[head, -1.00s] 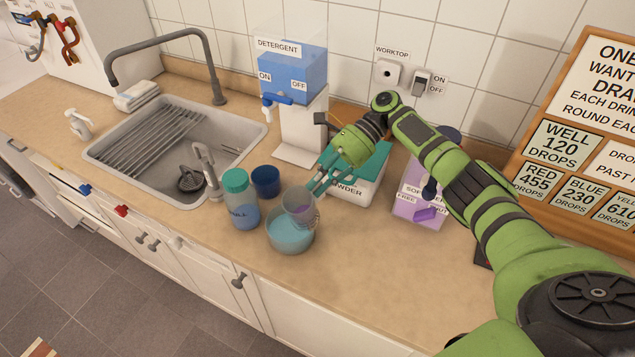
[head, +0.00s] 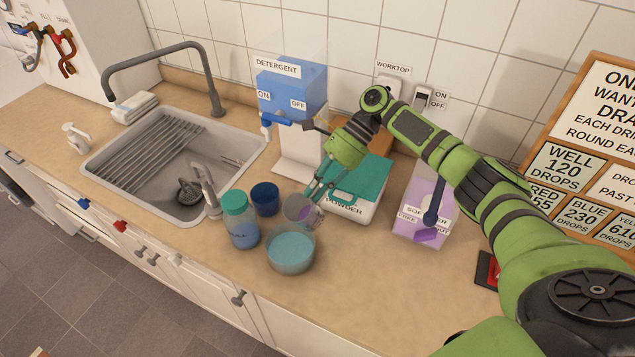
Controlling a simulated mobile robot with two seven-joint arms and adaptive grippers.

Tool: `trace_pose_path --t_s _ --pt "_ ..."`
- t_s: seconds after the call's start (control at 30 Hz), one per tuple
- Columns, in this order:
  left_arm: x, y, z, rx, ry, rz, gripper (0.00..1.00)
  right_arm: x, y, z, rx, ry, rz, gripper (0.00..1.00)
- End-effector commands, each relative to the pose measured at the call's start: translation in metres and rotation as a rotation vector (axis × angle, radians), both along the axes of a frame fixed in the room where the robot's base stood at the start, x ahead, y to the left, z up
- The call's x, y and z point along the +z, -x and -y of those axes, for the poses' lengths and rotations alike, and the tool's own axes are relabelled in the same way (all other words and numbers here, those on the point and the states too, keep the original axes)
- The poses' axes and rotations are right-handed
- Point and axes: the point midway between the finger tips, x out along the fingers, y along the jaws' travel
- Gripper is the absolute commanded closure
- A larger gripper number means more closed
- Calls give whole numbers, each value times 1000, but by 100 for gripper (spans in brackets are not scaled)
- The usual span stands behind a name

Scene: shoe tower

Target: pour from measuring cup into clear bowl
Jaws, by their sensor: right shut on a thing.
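The clear bowl (head: 291,250) stands on the worktop near its front edge and holds pale blue liquid. The clear measuring cup (head: 301,209) is above and behind the bowl's back rim, tilted, with a purplish tint inside. My right gripper (head: 316,195) is shut on the measuring cup, its fingers at the cup's right side. I cannot tell whether anything is flowing from the cup. My left gripper is not in view.
A teal-lidded bottle (head: 242,222) and a dark blue cup (head: 265,199) stand left of the bowl. A powder box (head: 352,203), a purple softener container (head: 420,215) and the detergent dispenser (head: 292,95) stand behind. The sink (head: 230,150) is left. Worktop right of the bowl is clear.

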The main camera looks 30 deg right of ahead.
Motion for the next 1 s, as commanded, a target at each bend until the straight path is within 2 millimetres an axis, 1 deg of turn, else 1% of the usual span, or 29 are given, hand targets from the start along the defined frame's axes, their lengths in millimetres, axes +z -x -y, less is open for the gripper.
trace_pose_path --t_s 0.03,0.07,0.2,0.43,0.77,1.0 --pt "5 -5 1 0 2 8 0 5 0 -1 4 36 14 100" --pt "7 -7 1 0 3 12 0 7 1 -2 5 69 22 100" --pt "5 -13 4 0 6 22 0 6 2 -9 6 204 55 100" --pt "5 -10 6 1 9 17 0 4 4 -20 3 391 97 100" --pt "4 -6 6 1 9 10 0 -10 7 -30 2 527 127 100" --pt "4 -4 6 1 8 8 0 -14 9 -41 2 676 164 100"
